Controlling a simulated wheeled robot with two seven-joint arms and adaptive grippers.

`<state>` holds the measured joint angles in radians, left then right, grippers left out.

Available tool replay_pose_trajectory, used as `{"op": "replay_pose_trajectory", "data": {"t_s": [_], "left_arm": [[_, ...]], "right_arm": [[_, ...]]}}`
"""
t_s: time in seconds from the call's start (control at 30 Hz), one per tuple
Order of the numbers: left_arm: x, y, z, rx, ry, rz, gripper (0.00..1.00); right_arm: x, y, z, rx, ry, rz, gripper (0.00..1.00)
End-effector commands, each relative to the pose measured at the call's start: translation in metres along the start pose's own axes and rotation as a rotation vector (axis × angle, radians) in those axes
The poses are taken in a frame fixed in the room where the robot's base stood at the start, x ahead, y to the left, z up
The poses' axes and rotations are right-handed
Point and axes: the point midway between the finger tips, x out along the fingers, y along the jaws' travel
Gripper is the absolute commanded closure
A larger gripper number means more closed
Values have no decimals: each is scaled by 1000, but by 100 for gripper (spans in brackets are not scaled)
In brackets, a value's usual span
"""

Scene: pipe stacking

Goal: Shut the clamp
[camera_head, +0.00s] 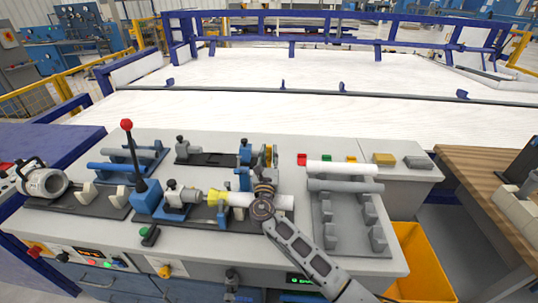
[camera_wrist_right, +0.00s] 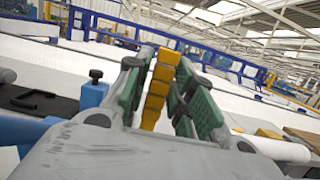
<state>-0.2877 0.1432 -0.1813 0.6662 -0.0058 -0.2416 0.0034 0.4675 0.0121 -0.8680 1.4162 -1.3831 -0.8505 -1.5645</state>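The clamp has a blue base (camera_head: 147,197) and a tall dark lever that stands nearly upright. A red ball knob (camera_head: 126,124) tops the lever. To its right, a white pipe (camera_head: 242,200) with a yellow collar (camera_head: 217,197) lies level in the blue fixture. My right gripper (camera_head: 268,155) is beyond this pipe and well to the right of the lever, pointing away from me. My left gripper is not in view.
A grey rack (camera_head: 350,225) with light pipes (camera_head: 342,168) across its back stands right of my right arm. Blue pipes (camera_head: 120,170) lie at the back left. A yellow bin (camera_head: 425,265) is at the lower right. A grey ring-shaped part (camera_head: 44,183) is at the left edge.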

Motion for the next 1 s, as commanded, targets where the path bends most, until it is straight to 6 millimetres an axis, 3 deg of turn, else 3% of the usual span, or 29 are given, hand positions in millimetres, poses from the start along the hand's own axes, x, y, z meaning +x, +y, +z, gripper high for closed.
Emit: {"op": "replay_pose_trajectory", "data": {"t_s": [0.1, 0.27, 0.4, 0.57, 1.0], "left_arm": [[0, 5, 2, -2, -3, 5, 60], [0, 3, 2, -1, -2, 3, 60], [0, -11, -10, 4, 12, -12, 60], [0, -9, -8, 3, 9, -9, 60], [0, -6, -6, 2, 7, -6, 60]], "right_arm": [[0, 0, 1, 0, -1, 0, 61], [1, 0, 1, 0, -2, -1, 61], [0, 0, 1, 0, -2, -1, 61], [-4, 0, 1, 0, -1, 0, 61], [-42, 0, 7, 1, 0, 0, 61]]}}
